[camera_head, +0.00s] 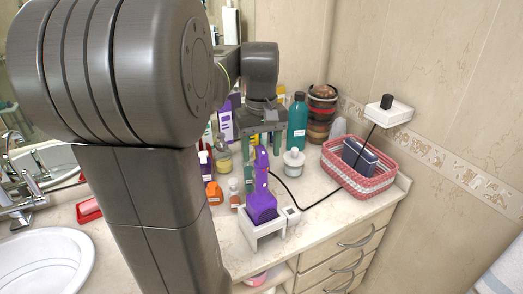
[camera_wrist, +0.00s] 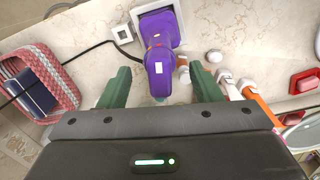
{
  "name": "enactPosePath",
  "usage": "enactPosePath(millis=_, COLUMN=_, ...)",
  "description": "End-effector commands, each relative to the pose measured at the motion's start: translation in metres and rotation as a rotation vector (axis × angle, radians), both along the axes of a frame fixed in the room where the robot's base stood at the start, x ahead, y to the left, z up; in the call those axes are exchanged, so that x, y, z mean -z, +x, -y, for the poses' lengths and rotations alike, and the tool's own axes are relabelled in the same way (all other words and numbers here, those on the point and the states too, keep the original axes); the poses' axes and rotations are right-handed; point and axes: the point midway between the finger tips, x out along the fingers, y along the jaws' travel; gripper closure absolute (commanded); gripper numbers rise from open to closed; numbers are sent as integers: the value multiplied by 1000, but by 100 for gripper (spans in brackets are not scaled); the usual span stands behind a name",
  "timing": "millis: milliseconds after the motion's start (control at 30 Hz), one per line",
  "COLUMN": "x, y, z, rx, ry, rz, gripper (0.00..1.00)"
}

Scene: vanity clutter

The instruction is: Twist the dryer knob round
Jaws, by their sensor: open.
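The purple dryer (camera_head: 261,190) stands upright in a white holder (camera_head: 250,234) near the counter's front edge. In the wrist view the dryer (camera_wrist: 162,45) points toward me between my fingers, with a pale label and small orange marks on it. I cannot make out a separate knob with certainty. My gripper (camera_head: 263,146) is above the dryer's upper end. In the wrist view my gripper (camera_wrist: 161,92) is open, its green fingers on either side of the dryer's near end with gaps visible. It holds nothing.
A pink-and-white basket (camera_head: 360,186) is at the right, with a black cord running past it to a white wall box (camera_head: 389,111). An orange bottle (camera_head: 214,193), a white jar (camera_head: 293,162) and a teal bottle (camera_head: 297,122) crowd around. A sink (camera_head: 45,265) is at left.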

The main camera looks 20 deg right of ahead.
Motion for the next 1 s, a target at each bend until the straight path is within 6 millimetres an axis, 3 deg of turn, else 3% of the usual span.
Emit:
enactPosePath(millis=700, x=-64, y=0, z=0, rx=-1, ry=-1, rz=1, gripper=42)
enactPosePath(millis=1000, x=-70, y=0, z=0, rx=-1, ry=0, rz=0, gripper=42)
